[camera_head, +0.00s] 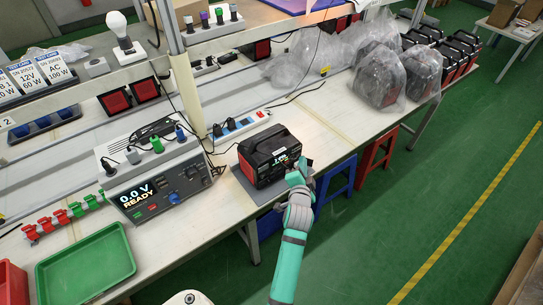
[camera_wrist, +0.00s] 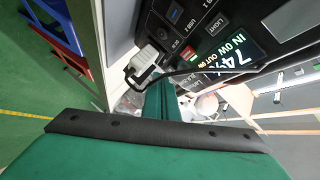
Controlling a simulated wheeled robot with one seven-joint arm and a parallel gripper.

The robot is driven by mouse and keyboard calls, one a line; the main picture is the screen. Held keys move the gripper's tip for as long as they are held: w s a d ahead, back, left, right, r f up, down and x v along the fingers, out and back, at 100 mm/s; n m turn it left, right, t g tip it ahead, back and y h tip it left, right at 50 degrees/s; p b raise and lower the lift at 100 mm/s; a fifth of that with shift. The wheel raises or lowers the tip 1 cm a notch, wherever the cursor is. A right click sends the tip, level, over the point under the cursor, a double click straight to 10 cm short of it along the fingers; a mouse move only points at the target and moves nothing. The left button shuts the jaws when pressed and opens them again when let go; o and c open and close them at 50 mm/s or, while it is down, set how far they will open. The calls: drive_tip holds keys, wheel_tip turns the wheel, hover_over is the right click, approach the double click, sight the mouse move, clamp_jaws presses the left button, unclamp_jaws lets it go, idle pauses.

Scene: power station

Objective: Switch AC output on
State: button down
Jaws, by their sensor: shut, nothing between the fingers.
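The power station (camera_head: 268,155), a black box with red trim, stands on a grey mat near the bench's front edge. In the wrist view its front panel (camera_wrist: 205,30) appears sideways, with USB and LIGHT labels and a lit display (camera_wrist: 230,52) that seems to read 74%, IN 0W, OUT 0W. A small red and green mark (camera_wrist: 188,54) shows beside it. A white plug (camera_wrist: 142,66) with a dark cable sits at the panel. My gripper (camera_head: 297,172) is shut and empty, close in front of the panel; its green fingers (camera_wrist: 163,98) show beside the plug. I cannot tell contact. No AC button is identifiable.
A tester (camera_head: 160,190) reading 0.0 V READY stands left of the power station. A power strip (camera_head: 238,127) lies behind it. A green tray (camera_head: 85,262) is at the front left. Blue (camera_head: 335,182) and red (camera_head: 377,150) stools stand under the bench.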

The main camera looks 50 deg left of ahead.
drive_tip(key=shift+a, duration=0.35)
idle(0.4)
drive_tip(key=shift+d, duration=0.85)
drive_tip(key=d, duration=0.6)
drive_tip(key=shift+s, duration=0.3)
idle(0.8)
